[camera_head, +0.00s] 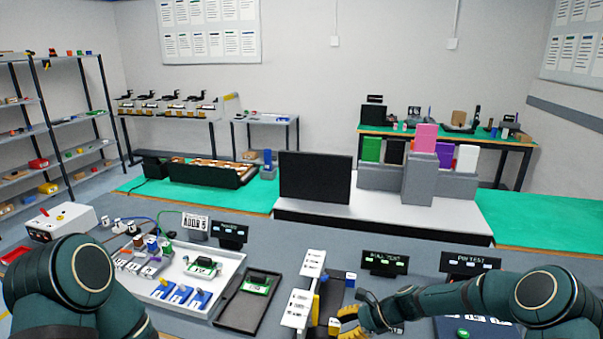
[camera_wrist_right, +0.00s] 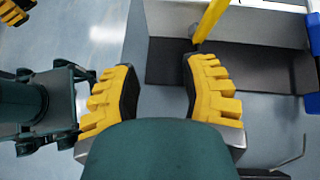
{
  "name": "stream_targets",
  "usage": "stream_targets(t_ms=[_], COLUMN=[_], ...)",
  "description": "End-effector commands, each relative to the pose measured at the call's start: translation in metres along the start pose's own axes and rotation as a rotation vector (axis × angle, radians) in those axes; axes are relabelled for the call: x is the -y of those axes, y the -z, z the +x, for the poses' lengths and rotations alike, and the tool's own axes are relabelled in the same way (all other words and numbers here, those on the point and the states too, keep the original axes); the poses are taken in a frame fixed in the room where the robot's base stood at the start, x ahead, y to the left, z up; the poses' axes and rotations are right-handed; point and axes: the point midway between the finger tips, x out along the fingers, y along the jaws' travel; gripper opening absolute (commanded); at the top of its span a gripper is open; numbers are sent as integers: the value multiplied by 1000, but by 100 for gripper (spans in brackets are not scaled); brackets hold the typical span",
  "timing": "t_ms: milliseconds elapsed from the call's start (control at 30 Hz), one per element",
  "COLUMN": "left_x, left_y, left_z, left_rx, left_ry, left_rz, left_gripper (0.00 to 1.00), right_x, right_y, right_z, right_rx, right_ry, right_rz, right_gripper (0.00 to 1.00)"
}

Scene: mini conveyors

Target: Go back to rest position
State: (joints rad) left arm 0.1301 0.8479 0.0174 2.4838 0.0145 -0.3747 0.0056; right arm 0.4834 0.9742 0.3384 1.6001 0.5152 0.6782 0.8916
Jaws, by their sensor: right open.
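My right arm comes in from the right in the head view and reaches low over the bench. Its gripper (camera_head: 348,322) is at the bottom edge, beside the small conveyor, and is partly cut off. In the right wrist view the yellow-padded fingers of the right gripper (camera_wrist_right: 160,88) stand wide apart with nothing between them. My left arm's dark green links fill the lower left of the head view, and its gripper is not seen there. Yellow ridged pads, apparently of my left gripper (camera_wrist_right: 14,10), show at the top left corner of the wrist view, cut off by the frame.
A dark small conveyor (camera_head: 336,290) with a white labelled side panel (camera_head: 302,298) stands close to my right gripper. A yellow post (camera_wrist_right: 209,20) rises near one fingertip. A white tray (camera_head: 226,268), a black tray (camera_head: 233,308) and several small displays crowd the grey bench.

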Motion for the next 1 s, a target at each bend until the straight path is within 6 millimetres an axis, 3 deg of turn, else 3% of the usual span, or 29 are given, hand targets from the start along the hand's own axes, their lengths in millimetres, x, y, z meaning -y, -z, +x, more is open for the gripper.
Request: stream_targets(t_ms=[33, 200, 400, 500, 700, 1000], left_x=[2, 4, 6, 7, 8, 8], left_y=[-1, -4, -7, -8, -8, -8], left_z=[4, 11, 17, 20, 21, 21], left_rx=[2, 7, 12, 14, 16, 16], left_ry=[0, 0, 0, 0, 0, 0], left_rz=[0, 2, 4, 4, 5, 5], left_gripper=[47, 47, 47, 47, 47, 47], right_x=[-29, -114, -201, -230, -257, -259], right_y=[10, 44, 64, 65, 62, 61], right_z=[21, 55, 58, 53, 45, 44], right_rx=[-77, -305, -451, -479, -495, -497], right_ry=[-42, -166, -316, -364, -403, -405], right_rz=[-103, -524, -1043, -1244, -1450, -1468], right_gripper=[44, 44, 44, 44, 44, 44])
